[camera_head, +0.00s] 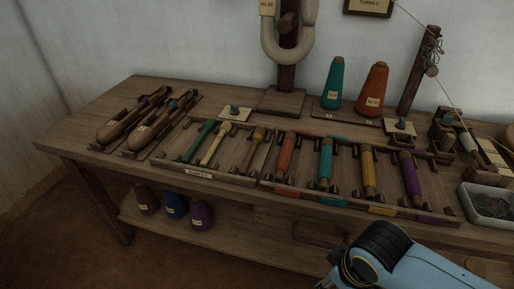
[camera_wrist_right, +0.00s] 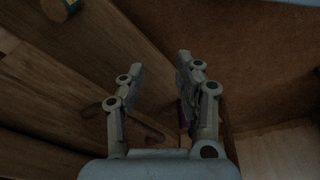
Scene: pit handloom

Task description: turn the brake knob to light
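I cannot tell for certain which thing is the brake knob. My right gripper (camera_wrist_right: 160,62) is open and empty in the right wrist view, beside wooden boards and over the brown floor. In the head view a blue arm link of mine is at the lower right, and no gripper shows. My left gripper is not in view.
A rack (camera_head: 262,181) of several coloured bobbins lies along the table's front. Two wooden shuttles (camera_head: 125,122) lie at the left. Teal (camera_head: 334,84) and orange (camera_head: 372,90) cones stand behind. A grey tray (camera_head: 489,205) is at the right. A thread runs from a post (camera_head: 418,70).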

